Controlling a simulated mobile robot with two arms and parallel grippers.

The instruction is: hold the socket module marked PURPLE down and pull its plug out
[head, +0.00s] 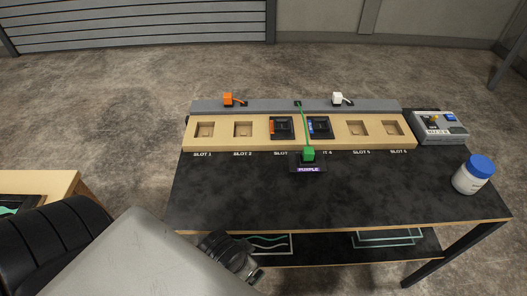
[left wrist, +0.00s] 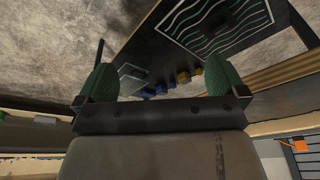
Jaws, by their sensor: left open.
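The socket module marked PURPLE (head: 308,169) sits on the black worktop in front of the slot board, near slot 4 in the head view. Its dark body barely stands out from the worktop. A green plug (head: 308,154) sits on it, and a thin green cable (head: 303,125) runs from the plug to the grey rail behind. My left arm comes in at the lower left of the head view, in front of the table and apart from the module. In the left wrist view my left gripper (left wrist: 160,66) has its two green-padded fingers apart with nothing between them. My right gripper is out of view.
The wooden slot board (head: 223,143) has dark modules in two middle slots. Orange (head: 228,99) and white (head: 338,99) plugs stand on the rail. A grey box (head: 438,127) and a blue-lidded jar (head: 473,174) stand at the right. The worktop's front is clear.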

